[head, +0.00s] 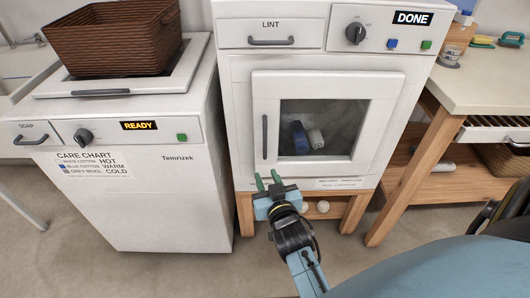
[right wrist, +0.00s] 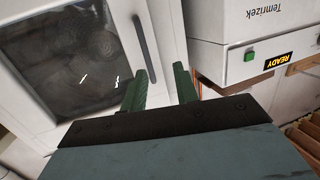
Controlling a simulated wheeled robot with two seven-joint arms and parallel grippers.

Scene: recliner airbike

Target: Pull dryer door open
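The white dryer (head: 325,20) stands in the middle of the head view, its display reading DONE. Its door (head: 375,90) looks closed. A dark window in the door shows a blue roll and a pale roll inside. The vertical dark door handle (head: 264,137) is on the door's left side. My right gripper (head: 267,179) is open and empty, just below the handle's lower end, with its green fingers pointing toward the dryer. In the right wrist view, the handle (right wrist: 146,38) lies beyond the fingertips (right wrist: 160,71), nearer the left finger. My left gripper is not in view.
A white washer (head: 150,210) marked READY stands left of the dryer, with a brown basket (head: 115,45) on top. A wooden-legged workbench (head: 490,80) stands at the right. A pale ball (head: 323,206) lies under the dryer's wooden stand. The floor in front is clear.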

